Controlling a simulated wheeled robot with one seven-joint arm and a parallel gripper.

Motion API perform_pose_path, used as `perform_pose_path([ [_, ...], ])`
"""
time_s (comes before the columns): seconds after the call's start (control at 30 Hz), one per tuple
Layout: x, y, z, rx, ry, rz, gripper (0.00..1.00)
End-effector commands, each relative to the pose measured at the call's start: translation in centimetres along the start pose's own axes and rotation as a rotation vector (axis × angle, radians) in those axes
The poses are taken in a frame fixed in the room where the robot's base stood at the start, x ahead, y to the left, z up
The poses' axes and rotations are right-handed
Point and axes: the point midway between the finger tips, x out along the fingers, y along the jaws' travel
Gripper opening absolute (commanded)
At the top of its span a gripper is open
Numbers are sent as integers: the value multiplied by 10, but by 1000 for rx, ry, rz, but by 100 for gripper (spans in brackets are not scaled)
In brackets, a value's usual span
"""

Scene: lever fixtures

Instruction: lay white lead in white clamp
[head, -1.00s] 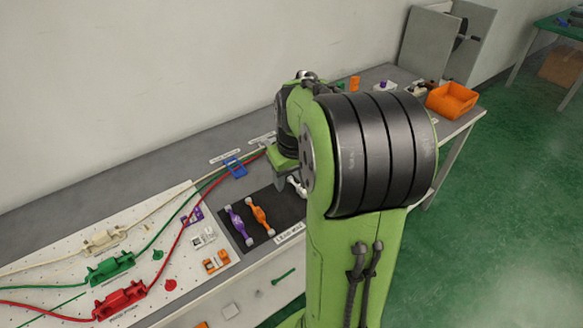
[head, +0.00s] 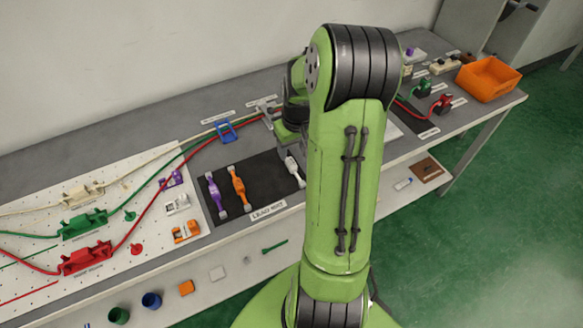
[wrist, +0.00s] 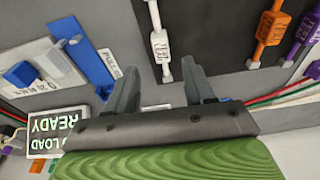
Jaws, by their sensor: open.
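The white lead (head: 294,168) lies at the right end of the black lead rest (head: 262,180), partly beside my arm in the head view. In the wrist view the white lead (wrist: 160,44) lies ahead of the gap between my fingertips. My gripper (wrist: 161,72) is open and empty. In the head view it is mostly hidden behind my arm. A small white clamp (head: 177,204) sits on the white pegboard, between a purple clamp (head: 171,179) and an orange clamp (head: 186,232).
Purple (head: 214,194) and orange (head: 238,187) leads lie left on the rest. Cream, green (head: 83,225) and red fixtures with cables stand on the pegboard. A blue clip (head: 225,131) holds cables behind the rest. An orange bin (head: 488,78) stands at the far right.

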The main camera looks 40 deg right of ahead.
Motion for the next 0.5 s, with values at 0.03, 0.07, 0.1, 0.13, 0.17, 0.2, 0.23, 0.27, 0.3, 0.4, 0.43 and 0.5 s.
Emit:
perform_pose_path([
  [0.03, 5, 0, 0, -1, 0, 0, 53],
  [0.07, 9, 0, 1, -1, 1, 0, 53],
  [0.1, 16, -1, 2, 0, -1, -1, 53],
  [0.13, 22, -1, 3, 0, -2, -1, 53],
  [0.17, 28, -1, 3, 0, -1, -1, 53],
  [0.2, 37, -2, 4, -1, -1, -2, 53],
  [0.23, 42, -2, 5, -1, -1, -1, 53],
  [0.27, 47, -2, 4, -1, -1, -1, 53],
  [0.3, 52, -2, 4, -1, -1, 0, 53],
  [0.4, 57, -2, 3, -1, 2, 1, 53],
  [0.43, 56, -2, 3, -1, 2, 1, 53],
  [0.5, 55, -2, 3, -1, 2, 1, 53],
])
